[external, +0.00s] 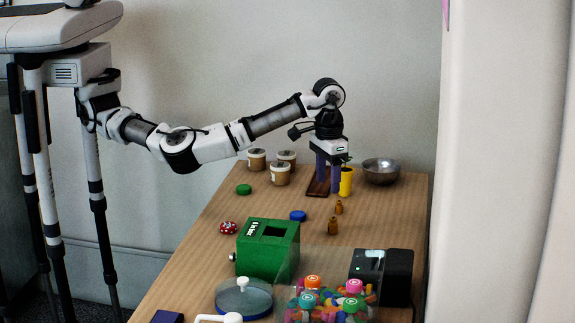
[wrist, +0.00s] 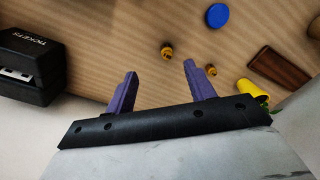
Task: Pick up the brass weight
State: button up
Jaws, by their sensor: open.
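Two small brass weights stand on the table in the external view. One (external: 338,207) is just in front of the yellow cup, and the slightly larger one (external: 333,226) is nearer the camera. In the wrist view, one brass weight (wrist: 167,51) lies beyond the gap between the fingers. The other (wrist: 211,70) is beside the right finger, partly hidden by it. My gripper (external: 329,187), with purple fingers, is open and points down behind the weights, near the yellow cup. In the wrist view my gripper (wrist: 160,68) is empty.
A yellow cup (external: 346,182) and dark wooden block (external: 318,188) are close to my fingers. A metal bowl (external: 381,171) stands right of them. A blue disc (external: 298,215), green box (external: 267,248) and black ticket box (external: 398,277) are nearer the camera.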

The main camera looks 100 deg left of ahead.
jog(key=s+d+r+n+b, duration=0.1)
jog(key=s+d+n+b, duration=0.2)
jog(key=s+d+n, duration=1)
jog(key=w+a+f+n, duration=0.1)
jog(key=f, duration=0.1)
jog(key=w+a+f+n, duration=0.1)
jog(key=a+f, duration=0.1)
jog(key=f, duration=0.1)
jog(key=w+a+f+n, duration=0.1)
jog(key=f+n, duration=0.1)
jog(key=f, duration=0.1)
jog(key=shift+w+a+f+p, duration=0.1)
jog(key=shift+w+a+p, duration=0.1)
jog(key=shift+w+p, duration=0.2)
jog(key=shift+w+a+f+p, duration=0.1)
jog(key=shift+a+f+p, duration=0.05)
jog(key=shift+f, duration=0.75)
jog(key=shift+w+a+f+p, duration=0.1)
jog(key=shift+a+f, duration=0.05)
jog(key=shift+f, duration=0.75)
jog(key=shift+a+f+p, duration=0.15)
jog(key=shift+f, duration=0.75)
jog(key=c, duration=1.1)
grip_shut()
jog(key=shift+r, duration=0.2)
